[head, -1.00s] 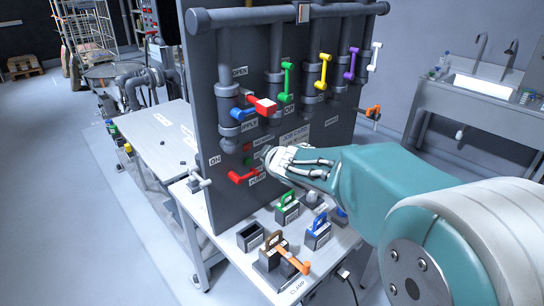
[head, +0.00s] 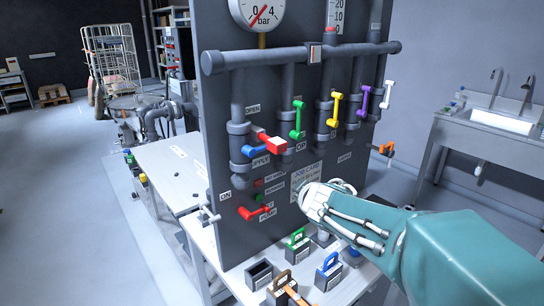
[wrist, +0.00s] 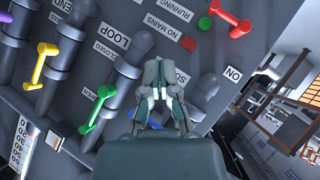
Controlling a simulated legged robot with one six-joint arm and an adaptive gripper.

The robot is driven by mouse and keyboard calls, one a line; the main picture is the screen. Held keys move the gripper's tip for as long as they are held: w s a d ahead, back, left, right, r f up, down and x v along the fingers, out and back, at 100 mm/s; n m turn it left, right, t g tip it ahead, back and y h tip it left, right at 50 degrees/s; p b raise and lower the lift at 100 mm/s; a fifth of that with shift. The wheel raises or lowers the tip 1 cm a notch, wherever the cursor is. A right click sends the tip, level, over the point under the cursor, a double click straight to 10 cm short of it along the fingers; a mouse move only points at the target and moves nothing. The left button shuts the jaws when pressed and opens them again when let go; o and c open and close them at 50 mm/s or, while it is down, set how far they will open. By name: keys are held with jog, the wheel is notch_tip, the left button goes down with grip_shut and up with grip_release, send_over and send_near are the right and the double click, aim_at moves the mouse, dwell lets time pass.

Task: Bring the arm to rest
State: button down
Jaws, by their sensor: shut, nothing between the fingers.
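My gripper (head: 318,200) is in front of the lower part of the grey valve panel (head: 225,175), beside a posted job card (head: 306,176). In the wrist view my gripper (wrist: 158,92) has its fingertips together with nothing between them. My teal arm reaches in from the lower right. On the panel are a red-and-blue handle (head: 268,143), a green handle (head: 298,118), a yellow handle (head: 335,108), a purple handle (head: 364,98) and a white handle (head: 388,94). A red lever (head: 256,213) sits lower left of them. My gripper holds none of these.
Below the panel, a bench holds a green-handled block (head: 298,245), a blue-handled block (head: 329,271) and an open dark box (head: 259,274). A pressure gauge (head: 257,12) tops the panel. A steel sink (head: 500,122) stands at right. The floor at left is clear.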

jog(key=s+d+m+g+h, duration=0.1)
jog(key=s+d+m+h, duration=0.2)
jog(key=s, duration=0.4)
jog(key=s+d+m+g+h, duration=0.1)
jog(key=s+d+m+g, duration=0.2)
jog(key=s, duration=0.4)
jog(key=s+f+m+g+y, duration=0.1)
jog(key=s+f, duration=0.1)
jog(key=s, duration=0.6)
jog(key=s+a+f+m+g+y, duration=0.1)
jog(key=s+f+m+g, duration=0.1)
jog(key=s, duration=0.5)
jog(key=shift+s+a+f+y, duration=0.2)
jog(key=shift+s+f+y, duration=0.1)
jog(key=shift+s+f, duration=0.1)
jog(key=shift+w, duration=0.1)
